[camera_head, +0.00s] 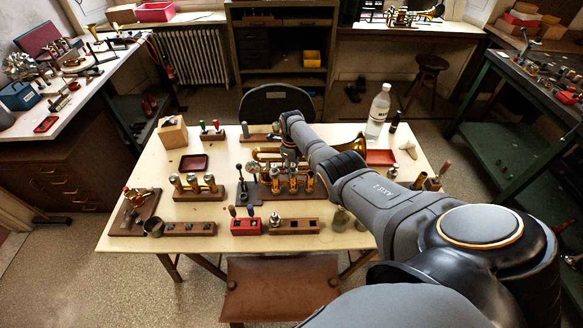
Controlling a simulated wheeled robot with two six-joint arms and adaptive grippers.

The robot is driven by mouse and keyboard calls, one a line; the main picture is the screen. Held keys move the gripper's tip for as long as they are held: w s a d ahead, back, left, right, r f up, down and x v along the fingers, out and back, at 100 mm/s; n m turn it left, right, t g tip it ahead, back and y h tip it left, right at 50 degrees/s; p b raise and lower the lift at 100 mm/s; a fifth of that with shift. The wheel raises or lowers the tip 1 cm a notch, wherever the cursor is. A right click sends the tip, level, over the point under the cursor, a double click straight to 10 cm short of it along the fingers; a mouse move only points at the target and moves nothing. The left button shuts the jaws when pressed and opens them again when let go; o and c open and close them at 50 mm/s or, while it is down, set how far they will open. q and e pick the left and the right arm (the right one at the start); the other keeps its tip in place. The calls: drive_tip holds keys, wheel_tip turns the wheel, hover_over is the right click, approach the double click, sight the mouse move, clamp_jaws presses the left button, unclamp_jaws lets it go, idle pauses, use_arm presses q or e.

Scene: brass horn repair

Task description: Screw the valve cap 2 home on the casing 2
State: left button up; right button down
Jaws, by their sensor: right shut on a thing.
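The brass horn (318,152) lies on the pale table, its bell toward the right. Its upright valve casings stand in a row at the table's middle, with casing 2 (292,183) as the middle one. My right gripper (290,163) points down right over casing 2 and is shut. The valve cap 2 in it is too small and covered to make out, and I cannot tell how it sits on the casing. My right arm covers part of the horn. My left gripper is not in view.
A wooden block with brass-topped valves (198,190) stands left of the horn. In front are a red holder (245,227) and wooden racks (190,229). A clear bottle (378,112) stands at the back right. A dark red tray (193,162) lies back left.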

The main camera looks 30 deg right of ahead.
drive_tip(key=m, duration=0.5)
drive_tip(key=shift+d, duration=0.15)
drive_tip(key=c, duration=0.8)
unclamp_jaws()
drive_tip(key=shift+c, duration=0.2)
drive_tip(key=shift+r, duration=0.1)
wheel_tip(320, 180, up, 12)
drive_tip(key=shift+f, duration=0.15)
drive_tip(key=shift+o, duration=0.2)
